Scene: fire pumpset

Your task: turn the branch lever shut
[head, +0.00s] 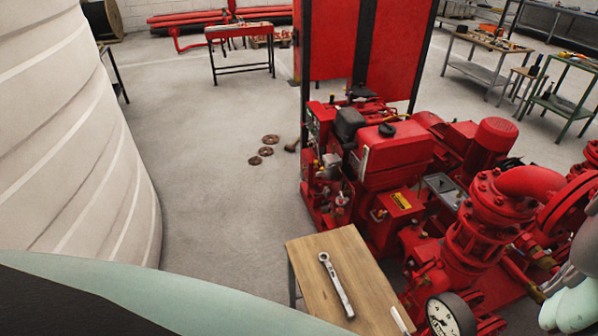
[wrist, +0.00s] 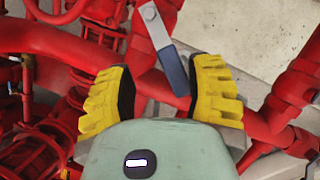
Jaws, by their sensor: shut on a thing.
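The branch lever (wrist: 158,32) shows in the wrist view as a flat silver bar with a dark blue grip. It runs from a pivot on the red pipework at top centre down between my yellow fingers. My gripper (wrist: 164,74) is shut on the lever, with the blue grip between its fingers and nearer the right one. The picture does not show clearly where the fingers touch it. I cannot make out the lever in the head view, where part of my arm shows at the right edge.
Red pipes (wrist: 60,42) crowd the wrist view's left side, and another pipe (wrist: 290,95) stands at right. In the head view, the red pumpset (head: 395,150) fills the right. A wooden table (head: 318,262) with a wrench (head: 337,285) stands by a gauge (head: 448,316). Left-centre floor is mostly clear.

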